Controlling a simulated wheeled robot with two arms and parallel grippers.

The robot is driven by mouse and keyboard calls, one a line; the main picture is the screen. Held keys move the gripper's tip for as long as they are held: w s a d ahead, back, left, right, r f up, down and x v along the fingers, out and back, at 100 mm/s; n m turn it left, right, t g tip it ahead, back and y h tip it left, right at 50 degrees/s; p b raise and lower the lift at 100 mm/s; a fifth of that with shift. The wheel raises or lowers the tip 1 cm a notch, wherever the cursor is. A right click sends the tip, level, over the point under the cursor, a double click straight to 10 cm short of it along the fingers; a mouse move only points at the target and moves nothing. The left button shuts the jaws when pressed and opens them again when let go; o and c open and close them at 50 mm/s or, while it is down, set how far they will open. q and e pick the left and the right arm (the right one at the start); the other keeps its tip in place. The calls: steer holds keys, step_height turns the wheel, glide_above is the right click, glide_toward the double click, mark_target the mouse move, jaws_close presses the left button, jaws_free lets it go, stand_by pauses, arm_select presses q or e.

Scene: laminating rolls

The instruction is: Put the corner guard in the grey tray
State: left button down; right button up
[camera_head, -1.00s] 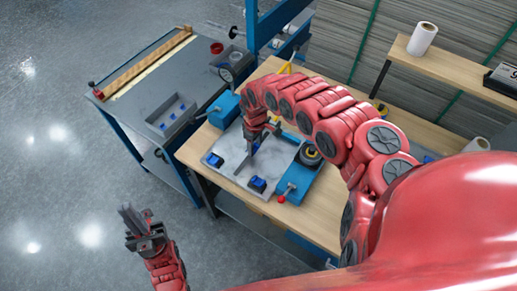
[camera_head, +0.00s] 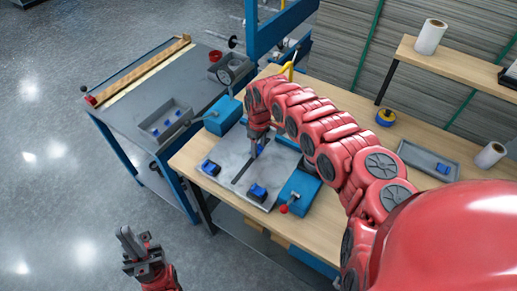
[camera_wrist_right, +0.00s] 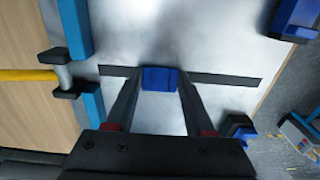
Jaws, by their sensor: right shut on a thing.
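A small blue piece (camera_wrist_right: 160,78), which looks like a corner guard, sits between the fingertips of my right gripper (camera_wrist_right: 158,90) in the right wrist view. In the head view this gripper (camera_head: 256,146) is over the light metal plate (camera_head: 232,158), with the blue piece partly hidden. I cannot tell whether the piece touches the plate. A grey tray (camera_head: 411,153) with a blue piece (camera_head: 443,168) in it lies on the wooden bench to the right. My left gripper (camera_head: 133,245) is low at left, away from the bench; its finger gap is unclear.
Two blue pieces (camera_head: 210,168) (camera_head: 257,192) are on the plate. Blue blocks (camera_head: 222,115) (camera_head: 299,192) flank it. A yellow-and-black roll (camera_head: 386,116) and white roll (camera_head: 490,154) stand on the bench.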

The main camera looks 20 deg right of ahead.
steer(key=shift+f, duration=0.1)
steer(key=o, duration=1.3)
